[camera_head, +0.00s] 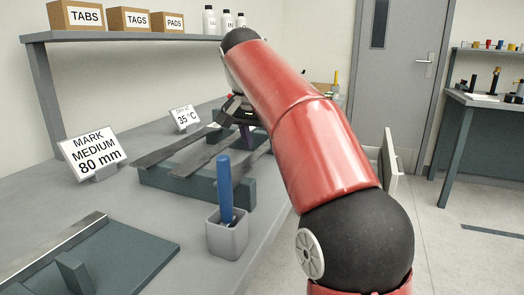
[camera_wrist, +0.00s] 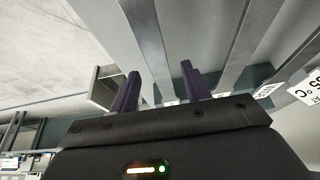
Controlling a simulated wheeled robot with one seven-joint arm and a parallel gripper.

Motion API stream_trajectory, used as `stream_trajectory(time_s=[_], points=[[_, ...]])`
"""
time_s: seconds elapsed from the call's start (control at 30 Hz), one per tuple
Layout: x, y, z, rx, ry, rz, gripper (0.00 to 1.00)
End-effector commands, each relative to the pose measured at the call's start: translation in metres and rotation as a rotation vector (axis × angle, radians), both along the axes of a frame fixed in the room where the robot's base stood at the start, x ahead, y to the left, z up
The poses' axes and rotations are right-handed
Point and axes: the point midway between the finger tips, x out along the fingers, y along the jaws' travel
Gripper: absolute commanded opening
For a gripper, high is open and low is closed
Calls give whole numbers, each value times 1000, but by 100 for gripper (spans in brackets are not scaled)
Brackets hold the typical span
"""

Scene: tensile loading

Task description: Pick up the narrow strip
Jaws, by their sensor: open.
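Several flat grey strips lie side by side across a dark green rack (camera_head: 190,190) on the bench. In the head view I see a left strip (camera_head: 168,148), a middle strip (camera_head: 203,153) and a right strip partly hidden by my arm. My gripper (camera_wrist: 159,68) is open, at the right end of the row. In the wrist view one strip (camera_wrist: 150,40) runs between and beyond my two purple fingers, and another strip (camera_wrist: 232,45) lies right of them. I cannot tell for sure which strip is the narrow one, or whether the fingers touch any.
A grey cup (camera_head: 227,238) with a blue marker (camera_head: 224,188) stands in front of the rack. A sign reading 80 mm (camera_head: 93,155) and a 35 °C sign (camera_head: 184,117) stand behind. A green fixture (camera_head: 115,260) lies at front left. A shelf (camera_head: 130,37) overhangs the back.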

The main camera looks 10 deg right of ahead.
Motion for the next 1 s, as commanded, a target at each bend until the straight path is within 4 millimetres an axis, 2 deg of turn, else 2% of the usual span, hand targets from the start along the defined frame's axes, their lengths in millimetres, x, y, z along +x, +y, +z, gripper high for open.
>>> stream_trajectory(time_s=[0.17, 0.2, 0.53, 1.0], points=[[0, 0, 0, 0, 0, 0, 47], [0, 0, 0, 0, 0, 0, 45], [0, 0, 0, 0, 0, 0, 1], [-5, -2, 6, -1, -5, 0, 0]])
